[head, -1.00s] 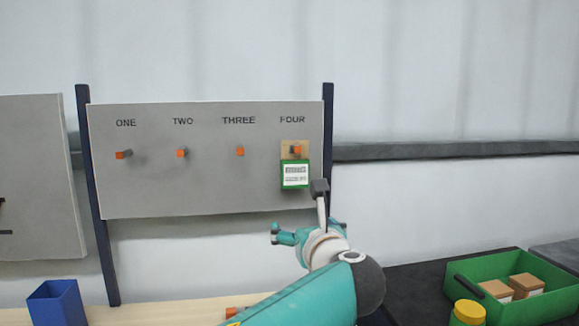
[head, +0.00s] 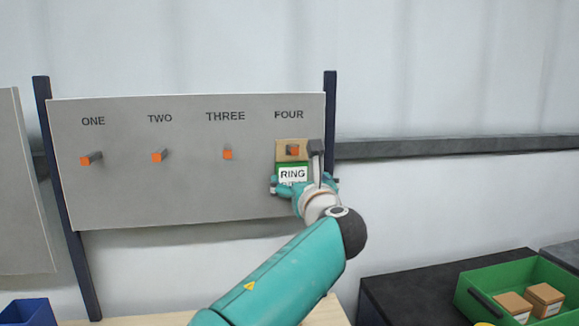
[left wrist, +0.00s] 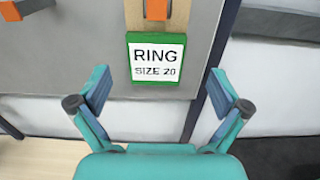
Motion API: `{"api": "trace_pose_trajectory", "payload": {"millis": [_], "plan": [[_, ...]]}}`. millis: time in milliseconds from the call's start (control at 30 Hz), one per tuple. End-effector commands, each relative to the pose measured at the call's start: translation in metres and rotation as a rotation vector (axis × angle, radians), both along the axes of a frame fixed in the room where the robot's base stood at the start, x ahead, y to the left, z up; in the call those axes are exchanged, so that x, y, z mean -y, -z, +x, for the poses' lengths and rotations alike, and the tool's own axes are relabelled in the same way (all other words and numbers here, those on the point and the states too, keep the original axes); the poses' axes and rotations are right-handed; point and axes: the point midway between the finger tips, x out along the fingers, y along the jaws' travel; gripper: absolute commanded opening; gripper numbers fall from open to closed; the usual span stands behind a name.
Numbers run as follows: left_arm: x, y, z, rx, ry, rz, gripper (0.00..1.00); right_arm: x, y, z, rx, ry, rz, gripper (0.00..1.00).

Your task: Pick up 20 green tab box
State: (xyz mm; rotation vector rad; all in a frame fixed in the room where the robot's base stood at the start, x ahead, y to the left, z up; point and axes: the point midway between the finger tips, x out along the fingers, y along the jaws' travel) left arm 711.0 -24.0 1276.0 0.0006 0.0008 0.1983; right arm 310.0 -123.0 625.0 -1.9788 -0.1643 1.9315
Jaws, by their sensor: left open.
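The green tab box (head: 293,166) hangs by its brown tab (head: 283,150) on the orange-tipped peg (head: 294,151) under the word FOUR. Its white label reads RING SIZE 20 in the left wrist view, where the green box (left wrist: 158,87) sits just beyond and between the fingertips. My left gripper (head: 304,182) is in front of the box's lower part and partly hides it. In the left wrist view my left gripper (left wrist: 161,92) is open, with one finger on each side and nothing between the pads. My right gripper is not in view.
The grey board (head: 180,200) also has empty pegs under ONE (head: 91,160), TWO (head: 159,155) and THREE (head: 228,154). A green crate (head: 482,303) with brown boxes (head: 543,298) stands on a dark surface at right. A blue bin (head: 25,312) is at lower left.

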Motion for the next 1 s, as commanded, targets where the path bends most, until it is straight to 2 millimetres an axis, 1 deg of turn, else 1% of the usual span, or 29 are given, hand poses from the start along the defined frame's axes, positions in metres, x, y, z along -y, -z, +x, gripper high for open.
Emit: {"api": "trace_pose_trajectory", "payload": {"millis": [33,100,267,367,500,633,800,1000], "plan": [[-0.001,-0.003,0.008,-0.002,0.0,0.001,1.0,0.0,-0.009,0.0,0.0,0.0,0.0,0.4],[-0.001,-0.002,0.015,-0.002,0.001,0.0,1.0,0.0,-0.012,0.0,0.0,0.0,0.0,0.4],[-0.003,0.0,0.023,-0.001,0.004,0.0,1.0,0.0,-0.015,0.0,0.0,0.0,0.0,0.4],[-0.006,0.0,0.031,-0.002,0.002,0.001,1.0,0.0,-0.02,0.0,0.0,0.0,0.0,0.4],[-0.015,0.001,0.05,-0.002,0.001,0.001,1.0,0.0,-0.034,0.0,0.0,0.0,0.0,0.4],[-0.017,0.0,0.064,-0.002,0.003,0.0,1.0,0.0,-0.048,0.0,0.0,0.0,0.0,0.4],[-0.018,0.003,0.071,-0.001,0.005,0.0,1.0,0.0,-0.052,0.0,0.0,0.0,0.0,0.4],[-0.018,0.004,0.071,0.0,0.005,0.0,1.0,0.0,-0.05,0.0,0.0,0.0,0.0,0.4]]}}
